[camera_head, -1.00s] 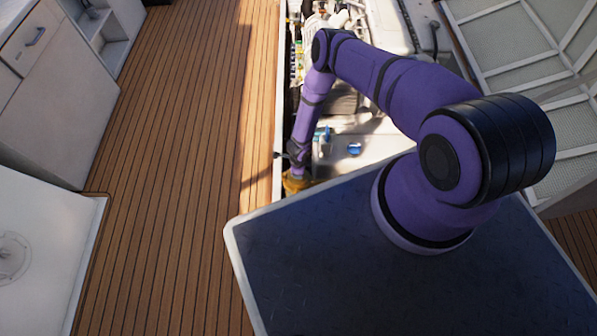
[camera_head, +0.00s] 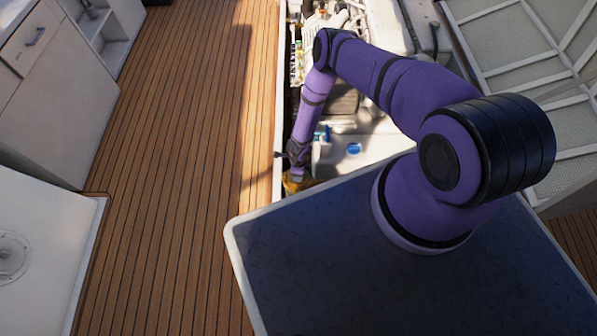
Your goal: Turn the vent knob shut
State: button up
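My gripper (camera_head: 296,183) is at the lower end of my purple arm, reaching down into the open engine hatch near its left edge. The gripper's end shows as a small yellowish-brown shape close to the hatch edge and my dark platform. Its fingers are too small and too covered to tell open from shut. I cannot make out the vent knob. A small blue round part (camera_head: 353,149) lies in the hatch to the right of my forearm, and I cannot tell what it is.
The hatch's pale left edge (camera_head: 277,120) runs beside my forearm. Engine parts (camera_head: 345,98) fill the hatch behind and right of it. Clear wooden deck (camera_head: 190,130) lies to the left, with white cabinets (camera_head: 50,95) beyond. A raised panel (camera_head: 530,60) stands at right.

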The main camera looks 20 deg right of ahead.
notch_tip(320, 180, up, 11)
jog(key=shift+w, duration=0.15)
dwell(0.4)
jog(key=shift+d+f, duration=0.1)
jog(key=shift+d, duration=0.05)
